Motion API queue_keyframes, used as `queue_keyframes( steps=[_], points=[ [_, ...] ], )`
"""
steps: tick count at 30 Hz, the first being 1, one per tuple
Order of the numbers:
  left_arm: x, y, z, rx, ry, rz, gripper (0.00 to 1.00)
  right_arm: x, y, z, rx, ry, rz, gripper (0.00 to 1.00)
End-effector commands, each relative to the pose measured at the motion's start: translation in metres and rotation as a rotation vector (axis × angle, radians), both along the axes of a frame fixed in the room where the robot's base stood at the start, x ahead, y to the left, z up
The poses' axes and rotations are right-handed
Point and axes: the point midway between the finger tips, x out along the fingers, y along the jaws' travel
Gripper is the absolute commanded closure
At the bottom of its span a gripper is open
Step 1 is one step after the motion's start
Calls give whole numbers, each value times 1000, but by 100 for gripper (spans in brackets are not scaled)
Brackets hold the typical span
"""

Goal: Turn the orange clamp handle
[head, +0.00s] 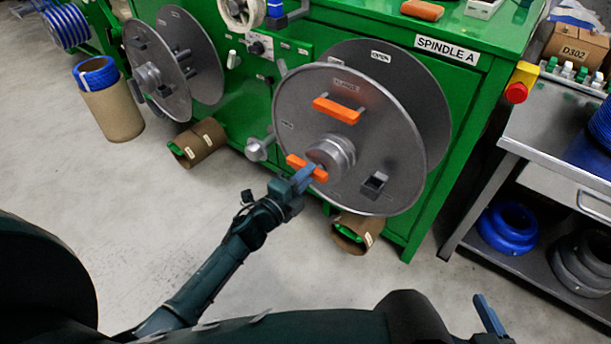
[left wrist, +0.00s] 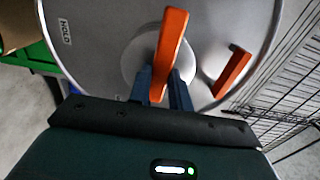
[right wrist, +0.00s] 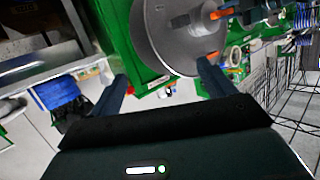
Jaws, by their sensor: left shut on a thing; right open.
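The orange clamp handle (head: 307,167) sits at the hub (head: 331,156) of the large grey disc on Spindle A. My left gripper (head: 303,178) is shut on the handle; in the left wrist view the orange handle (left wrist: 170,52) stands between the two fingers (left wrist: 160,88). The grey disc (head: 300,108) also carries a second orange handle (head: 337,110) above the hub, which shows to the right in the left wrist view (left wrist: 232,72). My right gripper (head: 489,318) is low at the right; in the right wrist view its fingers (right wrist: 163,82) are apart and empty.
The green machine (head: 461,85) stands behind the disc. A red button on a yellow box (head: 521,82) sticks out at its right corner. A metal bench (head: 560,130) stands at the right. The floor at front left is clear.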

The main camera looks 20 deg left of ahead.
Motion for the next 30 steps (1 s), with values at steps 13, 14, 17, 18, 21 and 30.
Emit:
queue_keyframes(
  steps=[13,14,17,18,21,30],
  points=[
    [0,0,0,-113,42,0,100,1,-2,8,7,-9,-7,18],
    [0,0,-1,-131,49,0,100,1,-3,9,9,-9,-9,18],
    [0,0,-1,-206,76,0,100,-1,-4,11,11,-3,-13,18],
    [0,0,-2,-239,88,0,100,-2,-4,11,13,2,-12,18],
    [-1,-1,-3,-326,121,0,100,-3,-3,9,14,21,-11,18],
    [-1,-2,-6,-594,218,2,100,2,5,5,26,54,-1,18]
  ],
)
